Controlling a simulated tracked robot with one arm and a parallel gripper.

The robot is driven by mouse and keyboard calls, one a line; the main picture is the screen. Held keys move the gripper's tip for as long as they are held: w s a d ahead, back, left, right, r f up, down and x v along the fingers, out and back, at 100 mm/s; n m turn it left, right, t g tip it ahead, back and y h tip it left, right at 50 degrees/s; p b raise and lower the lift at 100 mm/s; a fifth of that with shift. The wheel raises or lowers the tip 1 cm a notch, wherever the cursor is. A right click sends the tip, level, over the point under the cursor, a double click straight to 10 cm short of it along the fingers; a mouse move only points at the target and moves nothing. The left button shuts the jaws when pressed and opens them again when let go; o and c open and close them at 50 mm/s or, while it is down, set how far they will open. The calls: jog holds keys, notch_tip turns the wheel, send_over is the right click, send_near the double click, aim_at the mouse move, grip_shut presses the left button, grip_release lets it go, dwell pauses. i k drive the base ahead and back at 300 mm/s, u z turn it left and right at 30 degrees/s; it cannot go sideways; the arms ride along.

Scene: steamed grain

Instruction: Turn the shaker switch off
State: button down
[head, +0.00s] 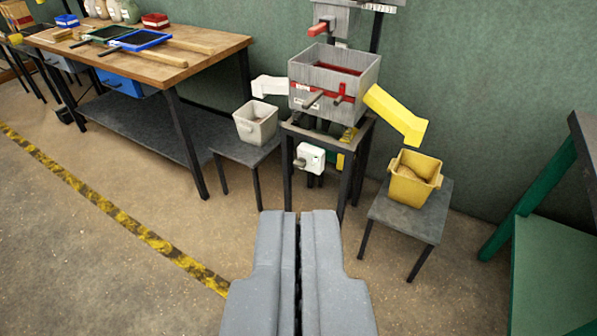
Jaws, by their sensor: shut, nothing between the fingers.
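The shaker (307,88) is a grey metal box with red parts on a dark stand, against the green wall ahead. A white switch box (310,158) with a small grey knob or lever on its front is mounted low on the stand, below the shaker. The switch's position is too small to tell. My gripper (298,214) is in the lower middle of the view, shut and empty. Its fingertips appear below the switch box in the picture, apart from it, and point toward the stand.
A white bin (256,122) stands on a small table left of the shaker. A yellow bin (414,178) stands on another at right, below a yellow chute (396,115). A wooden workbench (205,48) is at left, a green frame (548,250) at right. The near floor is clear.

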aim_at(300, 163)
jog(key=z, duration=0.25)
jog(key=i, duration=2)
jog(key=u, duration=0.45)
